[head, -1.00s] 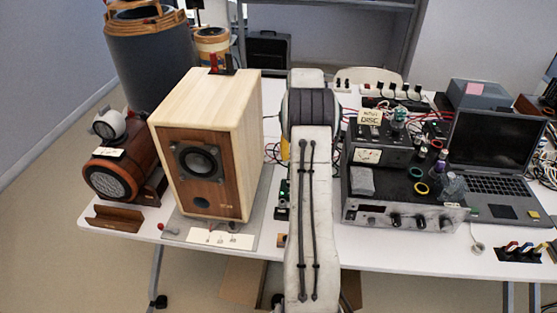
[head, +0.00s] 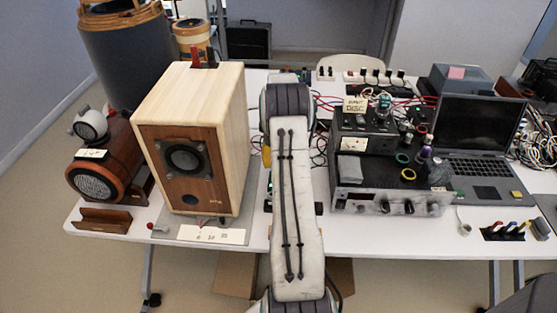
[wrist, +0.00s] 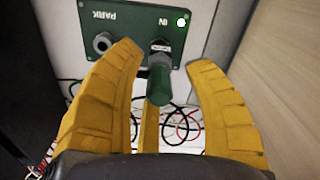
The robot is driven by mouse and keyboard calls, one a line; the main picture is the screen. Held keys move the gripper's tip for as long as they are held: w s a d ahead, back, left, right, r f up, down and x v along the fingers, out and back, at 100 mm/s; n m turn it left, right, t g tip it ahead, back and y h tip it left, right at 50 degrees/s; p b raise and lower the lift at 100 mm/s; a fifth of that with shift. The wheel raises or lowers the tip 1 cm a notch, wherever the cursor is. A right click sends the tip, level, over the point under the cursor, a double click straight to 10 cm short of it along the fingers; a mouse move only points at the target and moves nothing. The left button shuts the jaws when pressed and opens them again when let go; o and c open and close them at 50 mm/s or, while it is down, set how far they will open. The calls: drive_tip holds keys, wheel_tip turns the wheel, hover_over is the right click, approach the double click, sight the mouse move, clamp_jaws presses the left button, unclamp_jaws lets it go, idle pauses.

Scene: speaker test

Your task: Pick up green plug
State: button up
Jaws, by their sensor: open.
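The green plug (wrist: 159,82) shows in the wrist view, its metal end at the socket marked "IN" on a dark green box (wrist: 128,25). My gripper (wrist: 162,60) is open, with its yellow fingers spread left and right of the plug and another finger partly visible behind it. I see no clear contact between the fingers and the plug. In the head view my own arm hides the plug and most of the gripper.
A wooden speaker (head: 190,140) stands left of my arm, and a black and silver amplifier (head: 385,190) stands to its right. A laptop (head: 480,150) is farther right on the white table (head: 400,240). Red and black cables (wrist: 180,125) lie behind the plug.

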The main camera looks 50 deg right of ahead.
drive_tip(key=shift+o, duration=0.2)
clamp_jaws()
idle(0.3)
